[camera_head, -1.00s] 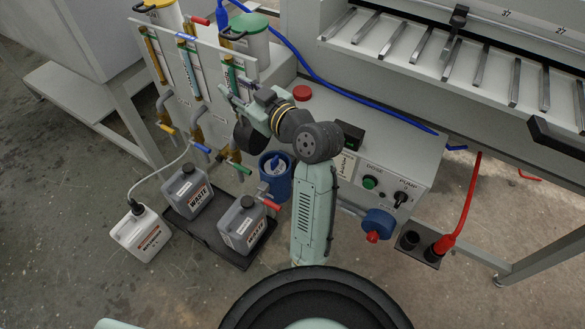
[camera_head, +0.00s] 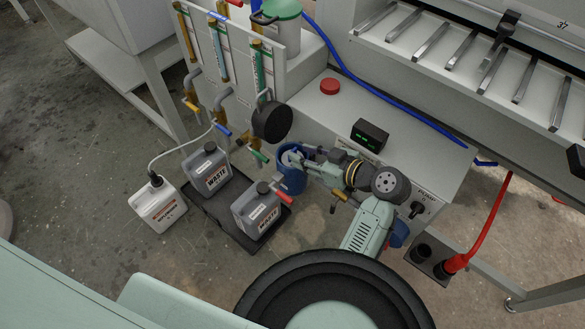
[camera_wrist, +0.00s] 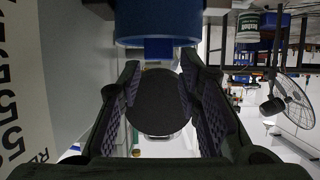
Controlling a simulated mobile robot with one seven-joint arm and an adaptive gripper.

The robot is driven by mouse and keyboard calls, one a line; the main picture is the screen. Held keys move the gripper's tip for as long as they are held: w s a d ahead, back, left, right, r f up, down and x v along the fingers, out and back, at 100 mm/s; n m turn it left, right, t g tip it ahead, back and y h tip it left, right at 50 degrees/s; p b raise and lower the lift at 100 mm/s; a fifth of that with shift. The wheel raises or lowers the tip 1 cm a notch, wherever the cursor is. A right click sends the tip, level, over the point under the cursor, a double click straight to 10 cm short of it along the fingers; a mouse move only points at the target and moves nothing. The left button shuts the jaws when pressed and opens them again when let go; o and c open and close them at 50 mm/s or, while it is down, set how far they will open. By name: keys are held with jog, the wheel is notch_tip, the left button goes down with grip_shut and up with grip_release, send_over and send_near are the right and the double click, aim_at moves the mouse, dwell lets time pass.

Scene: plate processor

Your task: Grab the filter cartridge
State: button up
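A blue cylinder, which I take to be the filter cartridge (camera_head: 291,181), stands below the front of the grey machine in the head view, partly hidden by my gripper. In the wrist view a blue cylinder (camera_wrist: 157,22) with a small square blue tab under it sits at the top, just beyond the fingertips. My gripper (camera_head: 290,158) is at the top of the blue cylinder in the head view. In the wrist view my gripper (camera_wrist: 160,62) is open, its fingers well apart. A dark round shape shows between them. I cannot tell whether the fingers touch the blue tab.
Two grey waste cans (camera_head: 207,168) (camera_head: 257,212) stand on a black tray (camera_head: 212,222), with a white can (camera_head: 158,204) to their left. Valves with coloured handles (camera_head: 222,130) are close to the left. A red plug (camera_head: 456,264) and cable are at the right.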

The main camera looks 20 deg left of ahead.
aim_at(292, 150)
jog(key=x, duration=0.2)
jog(key=p+x, duration=0.1)
jog(key=x, duration=0.2)
jog(key=shift+d+f, duration=0.1)
jog(key=shift+f, duration=0.15)
jog(key=shift+c, duration=0.2)
grip_shut()
jog(key=shift+r, duration=0.1)
